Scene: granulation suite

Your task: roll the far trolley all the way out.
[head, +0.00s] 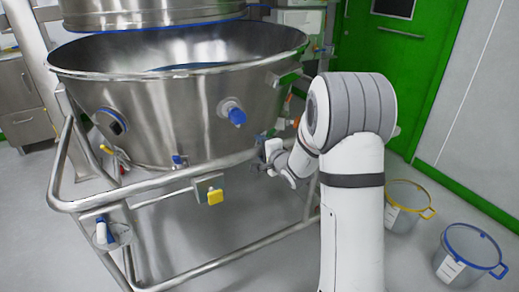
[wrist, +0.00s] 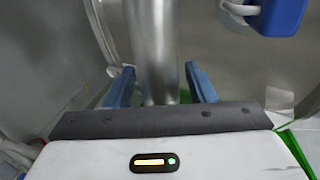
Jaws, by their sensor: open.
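A trolley with a tubular steel frame (head: 160,180) carries a large steel bowl (head: 190,110) in the head view. I cannot tell whether this is the far trolley; no second one is clear. My gripper (wrist: 158,70) is open in the wrist view, with its two blue fingers on either side of a steel tube (wrist: 153,45). The tube runs between the fingers, with a gap visible on each side. In the head view my wrist is by the right side of the frame, below the bowl, and the fingertips are not clear there.
A blue knob (head: 237,117) sticks out of the bowl, and a yellow knob (head: 215,197) sits on the frame below. A yellow-rimmed bucket (head: 398,217) and a blue-rimmed bucket (head: 452,268) stand right of my arm. A green door (head: 405,60) is behind. Floor in front looks clear.

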